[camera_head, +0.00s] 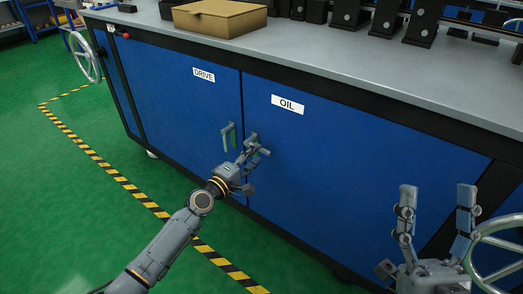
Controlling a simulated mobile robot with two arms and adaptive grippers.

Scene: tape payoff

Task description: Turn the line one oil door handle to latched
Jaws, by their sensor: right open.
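The blue oil door (345,165) carries a white label reading OIL (289,104) and appears closed. Its handle (253,138) is near the left edge of the door, partly hidden by my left gripper (252,152). My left gripper's fingers are at the lower part of this handle; I cannot tell whether they are closed on it. The angle of the handle is hard to read. My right gripper (437,212) is open and empty at the lower right, away from the handle, with its fingers pointing up.
The drive door (170,95) is left of the oil door, with an upright greenish handle (229,137) close to my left gripper. A handwheel (498,250) stands beside my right gripper. A cardboard box (220,17) and black fixtures sit on the grey top. Green floor with striped tape is clear.

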